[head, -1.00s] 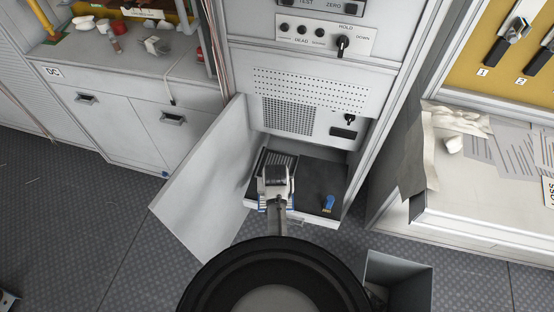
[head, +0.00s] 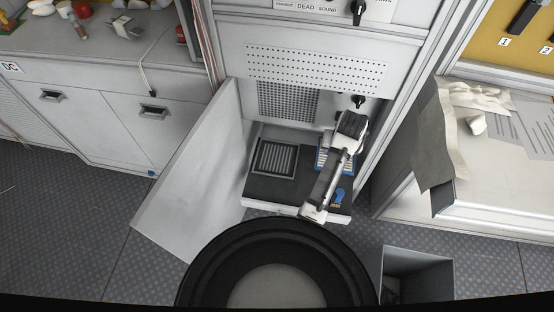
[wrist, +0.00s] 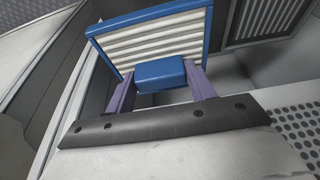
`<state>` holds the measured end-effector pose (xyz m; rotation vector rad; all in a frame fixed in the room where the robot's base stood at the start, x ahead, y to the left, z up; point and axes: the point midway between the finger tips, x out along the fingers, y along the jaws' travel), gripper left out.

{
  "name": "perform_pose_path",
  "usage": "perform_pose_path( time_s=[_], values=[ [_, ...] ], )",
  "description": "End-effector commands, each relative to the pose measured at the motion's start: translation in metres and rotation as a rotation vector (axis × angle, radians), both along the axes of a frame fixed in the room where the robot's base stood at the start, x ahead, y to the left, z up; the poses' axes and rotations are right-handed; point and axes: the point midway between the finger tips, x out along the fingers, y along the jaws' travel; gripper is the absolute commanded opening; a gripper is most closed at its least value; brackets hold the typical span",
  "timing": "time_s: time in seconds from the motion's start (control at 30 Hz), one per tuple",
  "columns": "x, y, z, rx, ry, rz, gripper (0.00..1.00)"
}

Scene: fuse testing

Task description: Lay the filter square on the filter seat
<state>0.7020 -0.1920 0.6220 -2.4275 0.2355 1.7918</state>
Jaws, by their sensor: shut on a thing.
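The filter square is a blue frame with white pleats. In the wrist view the filter square (wrist: 155,38) stands out ahead of my gripper (wrist: 162,78), whose purple fingers are shut on its blue grip block. In the head view the filter square (head: 322,156) shows as blue edges and pale pleats, partly hidden under my gripper (head: 347,128), over the right part of the drawer. The filter seat (head: 275,158), a dark square frame with grey slats, lies uncovered at the drawer's left. It also seems to show at the upper right of the wrist view (wrist: 268,16).
A small blue piece (head: 339,195) lies on the dark drawer (head: 262,190) near its front right. The open cabinet door (head: 190,185) stands along the left side. The perforated cabinet front (head: 290,100) rises behind. An open grey bin (head: 413,270) is on the floor at right.

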Motion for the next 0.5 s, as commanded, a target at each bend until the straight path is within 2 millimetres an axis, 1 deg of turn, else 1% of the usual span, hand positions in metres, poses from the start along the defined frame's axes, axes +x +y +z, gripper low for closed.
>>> perform_pose_path(
  time_s=[0.07,0.17,0.5],
  values=[
    [0.001,0.002,0.002,-0.001,-0.001,0.000,0.31],
    [0.004,0.020,0.003,-0.001,0.001,0.004,0.31],
    [0.022,0.110,0.004,-0.002,0.000,0.004,0.31]
  ],
)
